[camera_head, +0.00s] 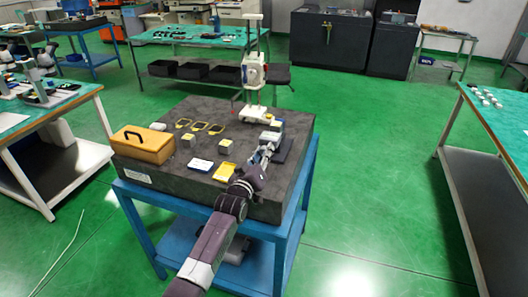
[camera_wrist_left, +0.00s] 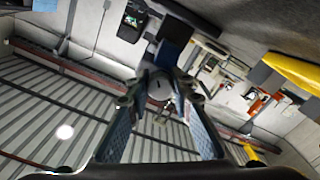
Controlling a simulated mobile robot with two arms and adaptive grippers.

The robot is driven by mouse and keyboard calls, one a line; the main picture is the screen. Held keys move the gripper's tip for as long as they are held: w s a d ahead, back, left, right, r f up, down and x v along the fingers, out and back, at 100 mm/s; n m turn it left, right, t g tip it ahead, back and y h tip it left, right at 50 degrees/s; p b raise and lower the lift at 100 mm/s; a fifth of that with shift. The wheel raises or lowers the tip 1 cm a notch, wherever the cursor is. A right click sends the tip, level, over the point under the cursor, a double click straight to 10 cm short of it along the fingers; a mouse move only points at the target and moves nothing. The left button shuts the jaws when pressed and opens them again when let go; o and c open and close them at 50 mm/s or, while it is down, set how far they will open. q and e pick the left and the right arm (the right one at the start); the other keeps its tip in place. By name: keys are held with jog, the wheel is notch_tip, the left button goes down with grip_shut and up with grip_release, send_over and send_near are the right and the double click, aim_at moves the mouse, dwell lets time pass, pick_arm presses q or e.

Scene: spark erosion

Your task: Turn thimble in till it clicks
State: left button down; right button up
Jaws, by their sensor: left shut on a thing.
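My left gripper (camera_head: 267,151) is at the right side of the dark granite plate (camera_head: 190,185), in front of a small light-grey device (camera_head: 271,136). In the left wrist view its two fingers (camera_wrist_left: 160,100) close in on a small grey part (camera_wrist_left: 160,88), which I take to be the thimble. A dark blue block (camera_wrist_left: 168,50) stands just behind that part, and a small dark display (camera_wrist_left: 134,18) is beyond it. The thimble cannot be made out in the head view, where the gripper covers it. My right gripper is not in view.
On the plate are a wooden box (camera_head: 143,146), several yellow-and-black frames (camera_head: 200,127), small grey blocks (camera_head: 225,146), a white card (camera_head: 201,165) and a yellow card (camera_head: 224,172). A tall white instrument (camera_head: 254,75) stands at the back. Green floor is free to the right.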

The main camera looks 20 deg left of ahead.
pick_arm(q)
jog(key=m, duration=0.3)
jog(key=shift+f+m, duration=0.15)
jog(key=shift+m, duration=0.25)
jog(key=m, duration=0.3)
jog(key=shift+m+b, duration=0.3)
jog(key=m, duration=0.3)
jog(key=shift+m+b, duration=0.3)
jog(key=shift+m, duration=0.1)
jog(key=m, duration=0.4)
jog(key=shift+f+b, duration=0.1)
jog(key=shift+b, duration=0.3)
jog(key=m, duration=0.4)
jog(key=shift+a, duration=0.1)
jog(key=m, duration=0.3)
jog(key=shift+m+b, duration=0.35)
jog(key=shift+m, duration=0.05)
jog(key=m, duration=0.3)
jog(key=shift+m, duration=1.8)
